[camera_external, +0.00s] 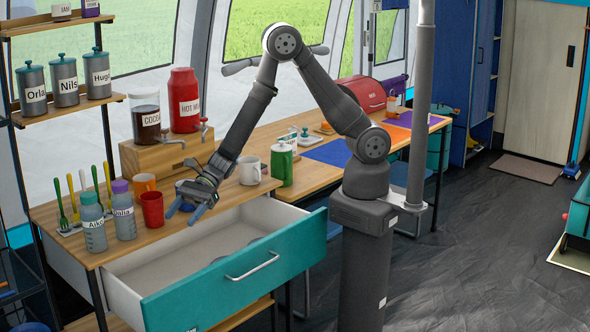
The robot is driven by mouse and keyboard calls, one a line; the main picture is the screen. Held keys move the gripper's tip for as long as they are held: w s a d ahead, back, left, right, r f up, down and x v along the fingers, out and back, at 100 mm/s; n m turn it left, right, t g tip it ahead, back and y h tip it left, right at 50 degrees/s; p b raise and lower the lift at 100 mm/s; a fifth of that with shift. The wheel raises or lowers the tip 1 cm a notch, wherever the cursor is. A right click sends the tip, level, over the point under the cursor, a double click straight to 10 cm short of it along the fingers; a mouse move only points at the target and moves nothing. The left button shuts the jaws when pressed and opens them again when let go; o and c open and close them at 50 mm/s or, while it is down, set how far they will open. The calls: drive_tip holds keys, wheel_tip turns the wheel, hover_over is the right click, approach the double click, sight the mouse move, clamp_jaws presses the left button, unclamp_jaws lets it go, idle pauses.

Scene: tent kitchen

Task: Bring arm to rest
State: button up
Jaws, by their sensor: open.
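My gripper (184,213) is at the end of my arm, which bends up and over from its base and reaches down to the left. Its blue-tipped fingers are apart, with nothing seen between them. It hangs above the back edge of the open drawer (262,280), just right of a red mug (152,209). The picture does not show clearly whether it touches the mug.
The teal-fronted drawer stands pulled out, with roundish items partly visible inside. Two labelled bottles (92,224), an orange mug (144,186), a white mug (250,170) and a green canister (281,165) stand on the counter. A cocoa dispenser (146,118) and red dispenser (184,100) stand behind.

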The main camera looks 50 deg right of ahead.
wheel_tip(320, 180, up, 13)
drive_tip(key=w+d+m+t, duration=0.1)
drive_tip(key=w+d, duration=0.3)
drive_tip(key=w, duration=0.2)
drive_tip(key=shift+w+t, duration=0.3)
drive_tip(key=shift+w, duration=0.1)
